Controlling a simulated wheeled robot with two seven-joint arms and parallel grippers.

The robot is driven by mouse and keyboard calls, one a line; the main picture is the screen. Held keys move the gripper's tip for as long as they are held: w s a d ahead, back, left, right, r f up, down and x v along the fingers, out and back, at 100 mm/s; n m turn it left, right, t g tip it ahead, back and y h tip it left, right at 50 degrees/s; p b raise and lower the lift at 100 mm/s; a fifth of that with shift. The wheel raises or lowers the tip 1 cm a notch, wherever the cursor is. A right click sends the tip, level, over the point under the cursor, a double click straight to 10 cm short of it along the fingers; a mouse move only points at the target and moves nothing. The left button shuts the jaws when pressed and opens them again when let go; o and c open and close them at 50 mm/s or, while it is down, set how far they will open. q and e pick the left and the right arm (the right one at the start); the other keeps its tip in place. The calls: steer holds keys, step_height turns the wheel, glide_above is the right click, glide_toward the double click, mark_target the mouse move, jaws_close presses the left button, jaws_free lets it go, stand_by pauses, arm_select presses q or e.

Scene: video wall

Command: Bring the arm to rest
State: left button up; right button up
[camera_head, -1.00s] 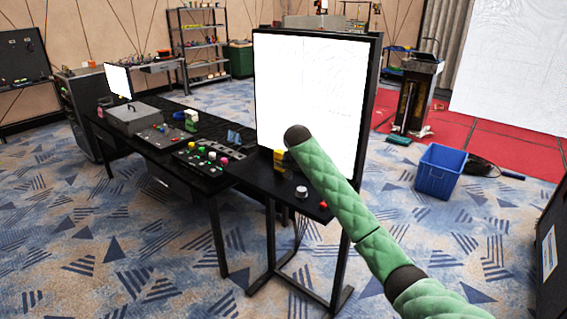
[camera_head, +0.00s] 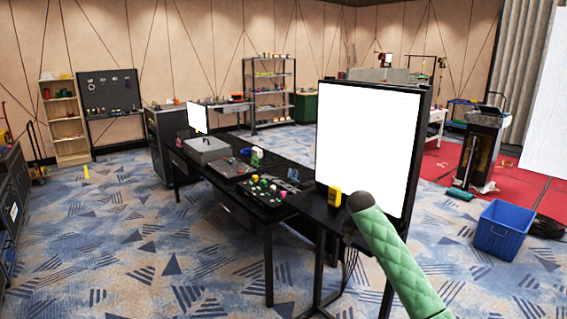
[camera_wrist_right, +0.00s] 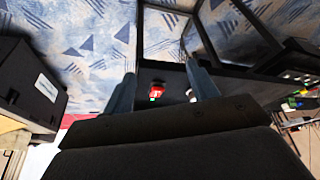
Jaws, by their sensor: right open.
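My right arm (camera_head: 398,262), padded green with a dark joint at its end, comes in from the lower right in the head view, in front of the large screen's lower edge. The right gripper is mostly hidden there; only small dark parts show below the joint. In the right wrist view, my right gripper (camera_wrist_right: 160,72) has its two fingers wide apart with nothing held. A small red object with a green spot (camera_wrist_right: 156,91) shows between the fingers, on a dark surface beyond them. My left gripper is not in view.
The large white screen (camera_head: 368,150) stands by a black table (camera_head: 228,170) bearing control panels and a grey case (camera_head: 206,150). A yellow object (camera_head: 334,196) is under the screen. A blue bin (camera_head: 503,230) is at right. Carpet is free at lower left.

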steer(key=s+a+f+n+y, duration=0.1)
steer(key=s+f, duration=0.7)
steer(key=f, duration=0.7)
steer(key=s+a+f+n+g, duration=0.15)
steer(key=s+f, duration=0.55)
steer(key=f, duration=0.8)
steer(key=s+a+f+n+y, duration=0.1)
steer(key=s+a+f, duration=0.1)
steer(key=s+f, duration=0.9)
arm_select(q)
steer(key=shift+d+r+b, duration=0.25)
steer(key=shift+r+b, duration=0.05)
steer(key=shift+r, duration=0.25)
arm_select(e)
steer(key=s+f+n, duration=0.1)
steer(key=s+f, duration=0.8)
steer(key=s, duration=0.4)
steer(key=s+a+f+n, duration=0.1)
steer(key=s+f, duration=0.8)
steer(key=s, duration=0.4)
steer(key=s+a+f+n, duration=0.1)
steer(key=s+f, duration=0.8)
steer(key=s, duration=0.4)
steer(key=shift+s+f+n+g, duration=0.2)
steer(key=shift+f+n+g, duration=0.1)
steer(key=shift+n+g, duration=0.05)
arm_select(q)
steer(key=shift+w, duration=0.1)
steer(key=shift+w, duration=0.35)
